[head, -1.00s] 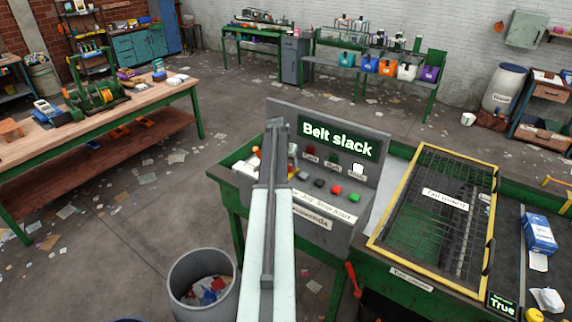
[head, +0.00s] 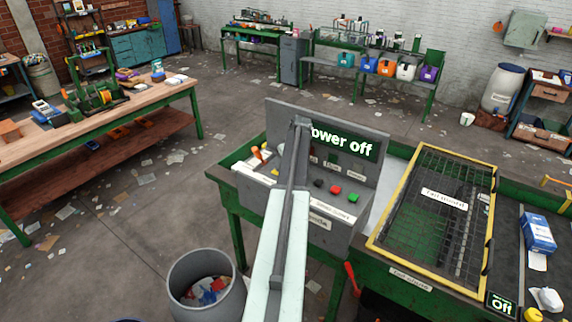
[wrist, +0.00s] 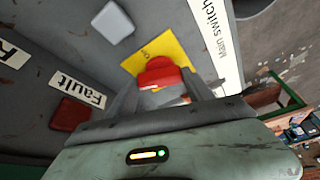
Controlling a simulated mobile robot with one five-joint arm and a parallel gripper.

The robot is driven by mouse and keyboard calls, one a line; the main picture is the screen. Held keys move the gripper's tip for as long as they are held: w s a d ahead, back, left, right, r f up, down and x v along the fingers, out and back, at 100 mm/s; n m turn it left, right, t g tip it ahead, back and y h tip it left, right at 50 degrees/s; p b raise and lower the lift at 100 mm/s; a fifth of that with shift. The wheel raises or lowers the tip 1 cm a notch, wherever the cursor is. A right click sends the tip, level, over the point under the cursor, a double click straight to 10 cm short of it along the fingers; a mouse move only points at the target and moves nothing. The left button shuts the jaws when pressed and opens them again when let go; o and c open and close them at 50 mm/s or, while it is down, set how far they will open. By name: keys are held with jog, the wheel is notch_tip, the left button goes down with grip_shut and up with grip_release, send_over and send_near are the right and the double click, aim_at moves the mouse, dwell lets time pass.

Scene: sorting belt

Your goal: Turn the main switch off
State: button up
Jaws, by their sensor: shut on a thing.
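The main switch (wrist: 158,73) shows in the wrist view as a red knob on a yellow plate (wrist: 180,50), beside a white label reading "Main switch" (wrist: 207,38). My gripper (wrist: 160,92) is shut on the red knob, with one finger on each side of it. In the head view my arm covers part of the grey control panel (head: 374,113), and the switch cannot be made out there. The green-lit display (head: 350,143) reads "ower off", its first letter hidden by my arm. A small screen (head: 502,304) at lower right reads "Off".
Black, red and green buttons (head: 335,190) sit on the panel right of my arm. A yellow-framed mesh guard (head: 405,178) covers the belt on the right. A grey bin (head: 190,262) stands at lower left. A wooden workbench (head: 150,104) is farther left.

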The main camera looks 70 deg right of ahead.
jog(key=shift+d+n+t+y, duration=0.15)
jog(key=shift+n+y, duration=0.25)
jog(key=shift+n, duration=0.7)
jog(key=shift+n+t+y, duration=0.15)
jog(key=shift+n+y, duration=0.25)
jog(key=shift+n, duration=0.7)
jog(key=o, duration=1.4)
jog(key=shift+c, duration=0.2)
jog(key=p+v, duration=0.7)
jog(key=shift+s+r, duration=0.2)
jog(key=shift+r, duration=0.15)
